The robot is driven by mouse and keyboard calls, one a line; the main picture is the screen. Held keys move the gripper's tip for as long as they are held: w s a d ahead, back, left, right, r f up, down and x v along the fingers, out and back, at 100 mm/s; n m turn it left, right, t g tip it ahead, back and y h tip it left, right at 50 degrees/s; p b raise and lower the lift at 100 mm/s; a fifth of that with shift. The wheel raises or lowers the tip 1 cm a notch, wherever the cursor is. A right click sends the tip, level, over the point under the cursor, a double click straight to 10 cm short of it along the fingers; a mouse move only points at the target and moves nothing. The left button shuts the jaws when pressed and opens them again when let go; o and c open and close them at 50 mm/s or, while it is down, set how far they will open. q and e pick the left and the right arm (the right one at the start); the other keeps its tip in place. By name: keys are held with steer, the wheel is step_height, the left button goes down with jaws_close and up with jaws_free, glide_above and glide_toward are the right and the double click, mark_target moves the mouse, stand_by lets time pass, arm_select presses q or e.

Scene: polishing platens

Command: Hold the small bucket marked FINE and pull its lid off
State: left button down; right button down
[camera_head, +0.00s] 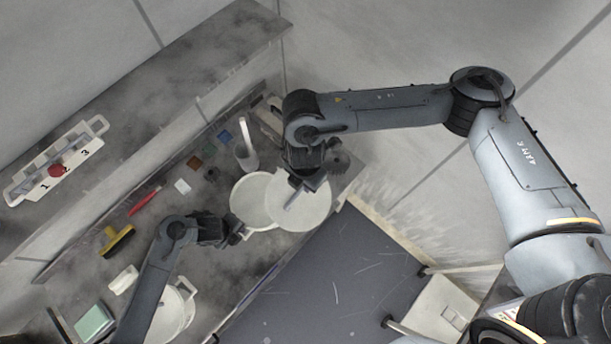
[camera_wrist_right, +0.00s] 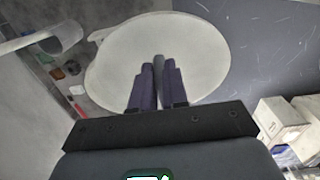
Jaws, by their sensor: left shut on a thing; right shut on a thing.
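A small white bucket (camera_head: 243,203) stands on the grey bench in the head view. Its marking cannot be read from here. My left gripper (camera_head: 238,232) is shut on the bucket at its lower left side. A round white lid (camera_head: 313,212) is off to the right of the bucket's mouth, overlapping its right edge in the picture. My right gripper (camera_head: 296,196) is shut on the lid's handle from above. In the right wrist view the lid (camera_wrist_right: 205,60) fills the area ahead of the right gripper (camera_wrist_right: 159,68); the fingers hide most of the handle.
A second white bucket (camera_head: 184,318) stands partly behind my left arm. A white upright container (camera_head: 246,158), colored squares, a red-handled tool (camera_head: 143,200) and a yellow brush (camera_head: 117,240) lie on the bench. A dark scratched surface (camera_head: 335,275) lies at the lower right.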

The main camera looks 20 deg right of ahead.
arm_select(q)
steer(key=shift+w+r, duration=0.1)
steer(key=shift+r, duration=0.35)
arm_select(e)
steer(key=shift+r, duration=0.35)
